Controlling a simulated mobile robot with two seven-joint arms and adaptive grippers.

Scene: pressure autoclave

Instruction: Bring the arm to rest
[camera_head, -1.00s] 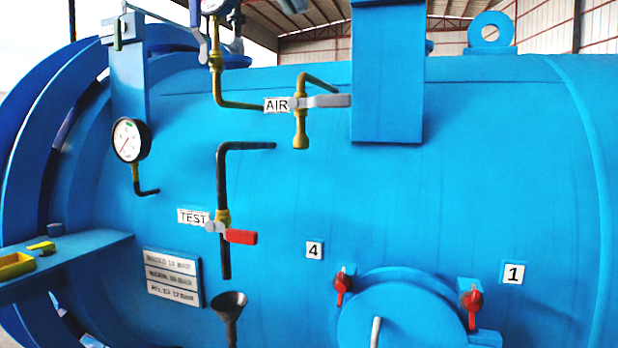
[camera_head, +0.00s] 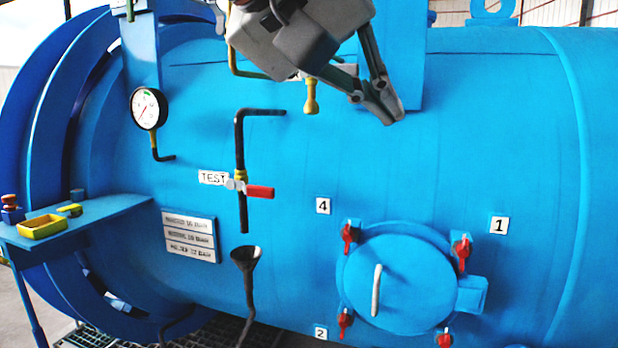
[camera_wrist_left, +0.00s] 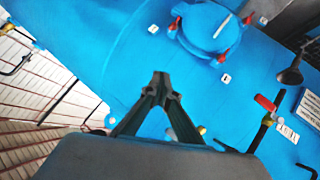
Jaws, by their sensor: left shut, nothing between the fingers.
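My left gripper (camera_head: 384,108) hangs in from the top of the head view, in front of the blue autoclave (camera_head: 520,130). Its fingers are together with nothing between them. It hides the AIR label and part of the AIR valve piping. In the left wrist view the gripper (camera_wrist_left: 161,80) also shows with its fingertips closed, the blue vessel behind it. My right gripper is in neither view.
The round hatch (camera_head: 400,285) has red clamps around it. The TEST valve's red handle (camera_head: 260,192), a black funnel (camera_head: 246,258) and a pressure gauge (camera_head: 148,108) stick out from the vessel. A blue shelf (camera_head: 100,215) holds a yellow tray (camera_head: 43,227).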

